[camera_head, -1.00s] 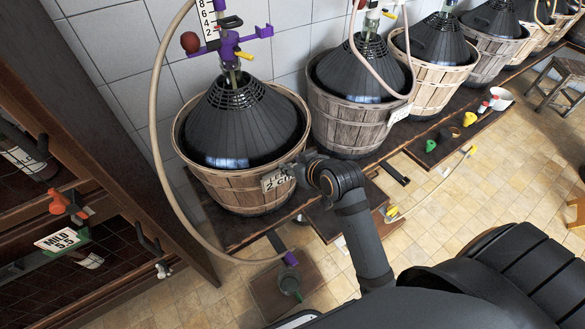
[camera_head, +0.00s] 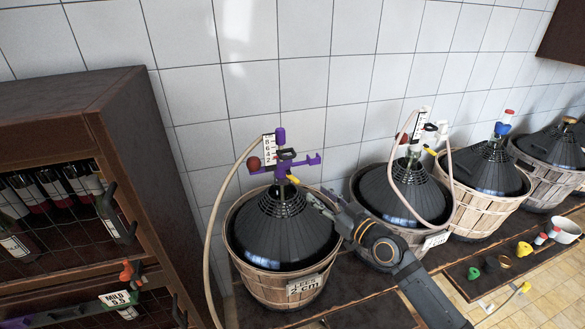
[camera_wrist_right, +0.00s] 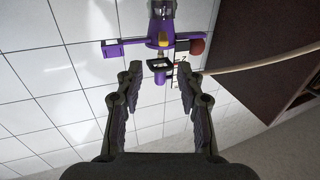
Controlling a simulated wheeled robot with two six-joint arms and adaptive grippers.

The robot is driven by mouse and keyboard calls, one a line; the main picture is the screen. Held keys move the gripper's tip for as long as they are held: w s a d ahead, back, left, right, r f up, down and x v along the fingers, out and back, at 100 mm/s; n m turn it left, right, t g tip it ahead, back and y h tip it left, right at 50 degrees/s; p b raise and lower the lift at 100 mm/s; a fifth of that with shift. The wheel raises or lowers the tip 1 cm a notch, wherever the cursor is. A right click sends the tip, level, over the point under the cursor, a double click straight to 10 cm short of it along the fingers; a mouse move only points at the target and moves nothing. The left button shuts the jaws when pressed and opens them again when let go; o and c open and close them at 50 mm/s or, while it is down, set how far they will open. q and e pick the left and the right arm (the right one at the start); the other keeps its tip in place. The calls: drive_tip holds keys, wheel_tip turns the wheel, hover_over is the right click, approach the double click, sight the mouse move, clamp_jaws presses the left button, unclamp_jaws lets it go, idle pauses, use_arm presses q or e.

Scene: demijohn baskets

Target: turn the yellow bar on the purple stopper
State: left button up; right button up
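The purple stopper (camera_head: 281,160) stands upright on the neck of the nearest dark demijohn, with side arms and a small red ball. Its yellow bar (camera_head: 294,180) sits low on the front, just above the black cone. In the right wrist view the purple stopper (camera_wrist_right: 135,50) is ahead of the fingers, with the yellow bar (camera_wrist_right: 163,41) on it and a small black frame close by. My right gripper (camera_head: 312,198) is beside the demijohn's neck, below and right of the yellow bar. Its two fingers (camera_wrist_right: 159,75) are apart, with nothing held. My left gripper is not in view.
The demijohn sits in a wooden basket (camera_head: 265,289) with a "2 cm" label. A beige hose (camera_head: 211,225) curves down its left side. A dark wine cabinet (camera_head: 75,150) stands at left. More basketed demijohns line the wall at right.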

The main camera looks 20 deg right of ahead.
sight(299, 182)
drive_tip(key=x, duration=0.3)
drive_tip(key=p+x, duration=0.1)
drive_tip(key=x, duration=0.3)
drive_tip(key=p+x, duration=0.1)
drive_tip(key=x, duration=0.3)
drive_tip(key=shift+s+a+f, duration=0.15)
drive_tip(key=shift+a+f, duration=0.05)
drive_tip(key=shift+a, duration=0.1)
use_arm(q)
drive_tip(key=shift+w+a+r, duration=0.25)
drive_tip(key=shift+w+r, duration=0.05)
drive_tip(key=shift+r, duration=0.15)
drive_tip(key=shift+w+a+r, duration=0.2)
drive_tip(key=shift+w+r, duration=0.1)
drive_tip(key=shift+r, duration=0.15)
use_arm(e)
clamp_jaws()
